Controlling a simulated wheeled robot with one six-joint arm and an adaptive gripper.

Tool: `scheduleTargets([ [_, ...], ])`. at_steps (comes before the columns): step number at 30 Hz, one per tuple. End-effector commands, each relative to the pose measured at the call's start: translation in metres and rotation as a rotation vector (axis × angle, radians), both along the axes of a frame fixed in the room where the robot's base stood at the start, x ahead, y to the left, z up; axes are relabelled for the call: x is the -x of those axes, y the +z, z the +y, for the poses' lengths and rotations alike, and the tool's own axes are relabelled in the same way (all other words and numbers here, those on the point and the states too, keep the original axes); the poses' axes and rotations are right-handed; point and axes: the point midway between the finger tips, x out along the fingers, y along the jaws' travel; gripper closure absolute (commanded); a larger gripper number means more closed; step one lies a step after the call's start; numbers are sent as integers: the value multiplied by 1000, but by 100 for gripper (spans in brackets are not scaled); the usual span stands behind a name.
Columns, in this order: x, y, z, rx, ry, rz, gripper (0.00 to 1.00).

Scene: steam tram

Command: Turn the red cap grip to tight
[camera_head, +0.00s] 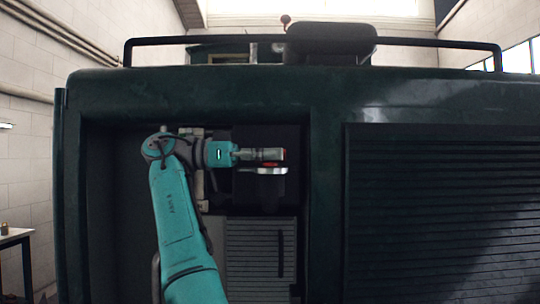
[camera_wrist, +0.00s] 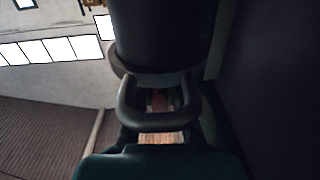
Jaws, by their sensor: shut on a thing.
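My gripper (camera_head: 272,155) points right inside the dark recess of the tram's side and is shut on the cap grip. A pale round metal piece (camera_head: 262,171) lies just below the fingers. In the wrist view my gripper (camera_wrist: 160,105) covers most of the grip. Its turn position and any tight mark cannot be made out.
The dark green tram panel (camera_head: 326,100) frames the recess. A slatted grey panel (camera_head: 259,255) lies below the gripper, and a louvred panel (camera_head: 440,210) is to the right. A black rail (camera_head: 440,42) runs along the top. A small table (camera_head: 14,236) stands far left.

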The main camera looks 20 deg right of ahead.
Motion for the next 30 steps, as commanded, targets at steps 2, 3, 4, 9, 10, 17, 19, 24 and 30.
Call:
scheduleTargets([
  [2, 0, -1, 0, -3, -15, 1, 100],
  [3, 0, -1, 0, -3, -20, 1, 100],
  [4, 0, -1, 0, -3, -23, 1, 100],
  [9, 0, -1, 0, -3, -29, 1, 100],
  [10, 0, -1, 0, -3, -29, 1, 100],
  [17, 0, -1, 0, -3, -29, 1, 100],
  [19, 0, -2, 0, -3, -29, 1, 74],
  [24, 0, -1, 0, -3, -28, 1, 61],
  [30, 0, -1, 0, -2, -27, 0, 61],
])
